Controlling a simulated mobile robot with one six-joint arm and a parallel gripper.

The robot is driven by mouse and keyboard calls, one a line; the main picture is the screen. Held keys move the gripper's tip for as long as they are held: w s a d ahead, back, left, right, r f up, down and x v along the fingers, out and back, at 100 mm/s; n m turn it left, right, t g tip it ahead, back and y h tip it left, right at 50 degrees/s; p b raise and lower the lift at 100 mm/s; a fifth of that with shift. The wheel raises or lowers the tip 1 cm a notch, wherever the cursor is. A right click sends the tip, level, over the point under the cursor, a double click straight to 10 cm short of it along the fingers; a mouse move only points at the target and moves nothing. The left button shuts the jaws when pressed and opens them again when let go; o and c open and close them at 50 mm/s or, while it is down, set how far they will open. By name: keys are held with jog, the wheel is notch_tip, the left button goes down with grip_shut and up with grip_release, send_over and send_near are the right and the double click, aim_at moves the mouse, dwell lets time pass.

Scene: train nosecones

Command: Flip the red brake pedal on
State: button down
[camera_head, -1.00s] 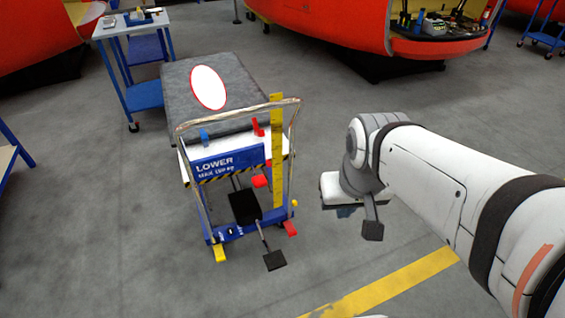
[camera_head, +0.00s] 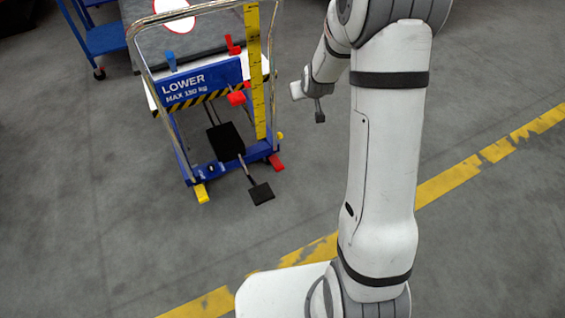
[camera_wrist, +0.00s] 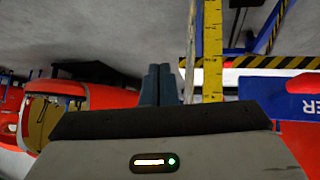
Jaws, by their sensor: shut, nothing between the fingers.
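The red brake pedal (camera_head: 275,163) sticks out low at the right end of the cart's blue base (camera_head: 199,172), near the floor. A matching yellow pedal (camera_head: 201,193) is at the base's left end. My gripper (camera_head: 297,91) is right of the cart and well above the red pedal, apart from it. In the wrist view its two dark fingers (camera_wrist: 159,80) are together and empty, beside the cart's yellow ruler post (camera_wrist: 212,65). I cannot make out the red pedal in the wrist view.
The lift cart has a metal push handle (camera_head: 142,62), a blue "LOWER" panel (camera_head: 200,84) and a red lever (camera_head: 236,98). A black foot pedal (camera_head: 261,193) juts out in front. The floor (camera_head: 480,90) on the right is clear, crossed by a yellow line.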

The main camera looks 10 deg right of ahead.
jog(key=w+f+n+t+y+b, duration=0.1)
jog(key=w+f+b, duration=0.2)
jog(key=f, duration=0.7)
jog(key=w+f+t+y+b, duration=0.1)
jog(key=w+f+b, duration=0.25)
jog(key=f, duration=0.55)
notch_tip(320, 180, down, 32)
jog(key=s+a+n+t+y+b, duration=0.1)
jog(key=s+a+t+y+b, duration=0.1)
jog(key=b, duration=0.8)
jog(key=shift+a+t+y, duration=0.2)
jog(key=shift+t+y, duration=0.5)
jog(key=shift+t, duration=0.2)
jog(key=b, duration=0.5)
send_near(276, 163)
jog(key=w+r, duration=0.4)
jog(key=f, duration=0.1)
jog(key=f+b, duration=0.2)
jog(key=f, duration=0.1)
jog(key=shift+a, duration=0.25)
jog(key=shift+r, duration=0.1)
